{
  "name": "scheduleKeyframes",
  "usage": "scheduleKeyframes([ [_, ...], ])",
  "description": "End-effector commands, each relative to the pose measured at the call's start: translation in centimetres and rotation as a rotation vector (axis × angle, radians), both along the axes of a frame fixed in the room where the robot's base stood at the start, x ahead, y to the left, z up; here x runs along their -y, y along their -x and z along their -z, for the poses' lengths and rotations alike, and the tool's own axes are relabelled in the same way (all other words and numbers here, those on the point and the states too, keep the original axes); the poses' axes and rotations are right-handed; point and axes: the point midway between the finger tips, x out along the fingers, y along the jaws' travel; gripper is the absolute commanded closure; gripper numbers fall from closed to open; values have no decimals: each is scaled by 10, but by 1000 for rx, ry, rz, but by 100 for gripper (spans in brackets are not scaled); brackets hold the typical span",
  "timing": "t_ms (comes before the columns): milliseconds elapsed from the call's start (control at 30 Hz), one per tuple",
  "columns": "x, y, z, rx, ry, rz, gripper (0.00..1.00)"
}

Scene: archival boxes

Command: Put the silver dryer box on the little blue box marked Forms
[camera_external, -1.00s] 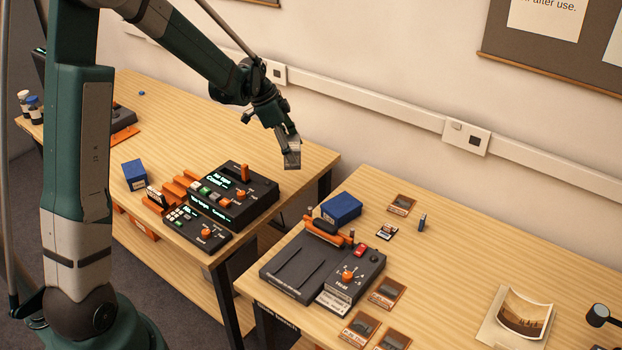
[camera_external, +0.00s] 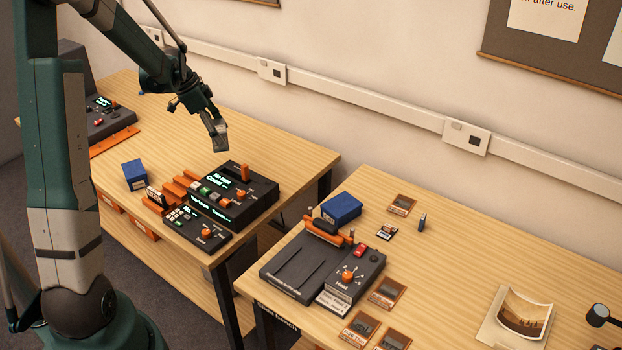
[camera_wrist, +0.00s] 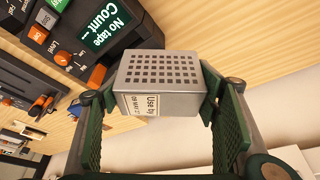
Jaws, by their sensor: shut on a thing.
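My gripper (camera_external: 213,125) is shut on the silver dryer box (camera_wrist: 155,82), a small metal box with a grid of dark holes and a printed "Use by" label. In the wrist view the box sits between the two green fingers of my gripper (camera_wrist: 161,92). In the external view it hangs above the left table, over the back of a dark console. One blue box (camera_external: 135,176) stands on the left table, left of the console. Another blue box (camera_external: 341,208) stands on the right table behind a dark heater unit. I cannot read "Forms" on either.
The dark console (camera_external: 232,196) with an orange lever stands below my gripper, with orange racks (camera_external: 182,188) beside it. The heater unit (camera_external: 322,265) and several small cards lie on the right table. A gap separates the tables. The left table's back is largely clear.

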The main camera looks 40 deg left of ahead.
Motion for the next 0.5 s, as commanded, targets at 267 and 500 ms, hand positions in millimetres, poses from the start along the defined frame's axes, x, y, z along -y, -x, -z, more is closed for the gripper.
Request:
scheduleKeyframes([
  [267, -67, 40, -5, 2, 2, -65, 56],
  [500, -118, 78, -8, 4, 4, -115, 56],
])
